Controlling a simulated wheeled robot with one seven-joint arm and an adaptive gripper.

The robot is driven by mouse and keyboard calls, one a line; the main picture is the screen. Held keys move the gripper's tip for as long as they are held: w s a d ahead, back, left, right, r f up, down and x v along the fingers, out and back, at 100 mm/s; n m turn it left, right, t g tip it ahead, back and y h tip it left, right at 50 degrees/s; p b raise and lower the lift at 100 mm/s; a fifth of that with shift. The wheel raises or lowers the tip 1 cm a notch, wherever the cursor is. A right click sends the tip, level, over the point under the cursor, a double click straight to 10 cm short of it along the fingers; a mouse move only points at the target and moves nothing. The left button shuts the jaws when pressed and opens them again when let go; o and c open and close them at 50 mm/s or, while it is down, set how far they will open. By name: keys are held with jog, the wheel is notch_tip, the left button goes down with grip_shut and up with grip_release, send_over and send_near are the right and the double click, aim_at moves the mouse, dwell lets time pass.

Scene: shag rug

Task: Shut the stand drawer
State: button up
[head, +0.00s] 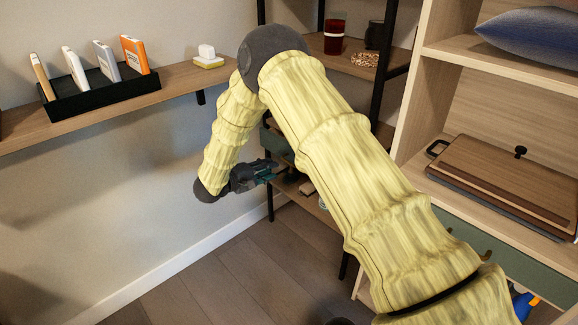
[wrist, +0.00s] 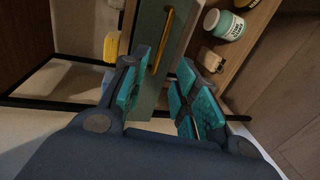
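In the wrist view the green drawer front (wrist: 150,95) runs up the middle of the picture. Its brass bar handle (wrist: 162,42) stands upright in that view. My gripper (wrist: 163,98) is open with nothing between its teal finger pads, and the drawer front lies beyond and between the fingers. I cannot tell whether a finger touches it. In the head view my gripper (head: 274,172) is beside the dark stand by the wall. A small green part of the drawer (head: 274,140) shows there; my arm hides most of it. How far the drawer sticks out is unclear.
In the wrist view a white jar (wrist: 224,24) stands on a wooden shelf right of the drawer. A yellow object (wrist: 111,46) is to its left. In the head view a wall shelf (head: 180,82) is above my gripper, and a wooden shelving unit (head: 440,110) stands at right.

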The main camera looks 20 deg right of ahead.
aim_at(289, 162)
jog(key=b+x, duration=0.2)
jog(key=x, duration=0.8)
jog(key=shift+d+b, duration=0.2)
jog(key=shift+b, duration=0.15)
grip_shut()
